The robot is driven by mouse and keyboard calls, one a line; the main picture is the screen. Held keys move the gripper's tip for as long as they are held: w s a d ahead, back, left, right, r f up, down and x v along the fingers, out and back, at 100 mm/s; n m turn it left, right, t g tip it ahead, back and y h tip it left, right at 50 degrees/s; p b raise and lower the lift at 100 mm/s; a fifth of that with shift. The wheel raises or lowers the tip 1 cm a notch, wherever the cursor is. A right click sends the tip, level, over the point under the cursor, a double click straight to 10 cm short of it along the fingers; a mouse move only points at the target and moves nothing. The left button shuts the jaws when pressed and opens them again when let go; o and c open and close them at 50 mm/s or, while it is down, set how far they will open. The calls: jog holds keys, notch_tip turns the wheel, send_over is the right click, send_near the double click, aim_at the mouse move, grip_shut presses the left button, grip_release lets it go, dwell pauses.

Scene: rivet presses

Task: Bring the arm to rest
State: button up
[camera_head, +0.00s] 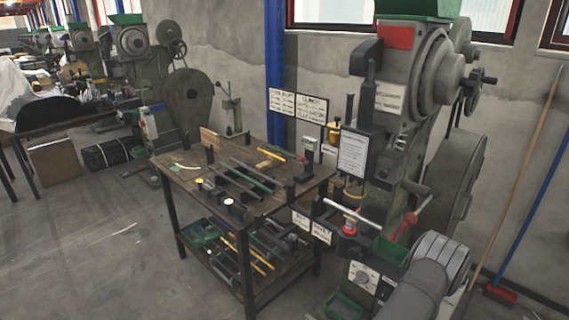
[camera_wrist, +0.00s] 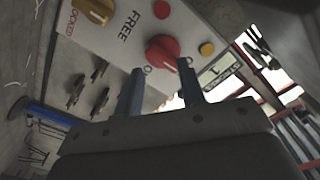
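My gripper (camera_wrist: 160,66) shows in the wrist view with its two dark fingers apart and nothing held between them. A red knob (camera_wrist: 162,52) on a pale control panel (camera_wrist: 110,45) lies just beyond the fingertips. I cannot tell how far the fingertips are from the knob. The panel carries the word FREE beside the knob and LOCKED near a yellow knob (camera_wrist: 95,10). In the head view my grey arm (camera_head: 425,285) reaches in at the bottom right, and the gripper is not clearly visible there.
A large rivet press (camera_head: 405,90) stands at the right. A workbench (camera_head: 180,172) with bars and tools stands left of it. Green bins (camera_head: 345,306) and a small panel with a dial (camera_head: 363,277) are close to my arm.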

jog(key=w+d, duration=0.1)
jog(key=w+d+m, duration=0.1)
jog(key=shift+w+d+r+m, duration=0.3)
jog(key=shift+w, duration=0.05)
jog(key=o, duration=1.3)
jog(key=shift+o, duration=0.5)
jog(key=s+a+r+n+g+y, duration=0.3)
jog(key=s+a+r+n, duration=0.1)
jog(key=s+a+n, duration=0.3)
jog(key=shift+a+n, duration=0.2)
jog(key=shift+n, duration=0.7)
jog(key=x, duration=1)
jog(key=shift+a+f, duration=0.15)
jog(key=v, duration=1)
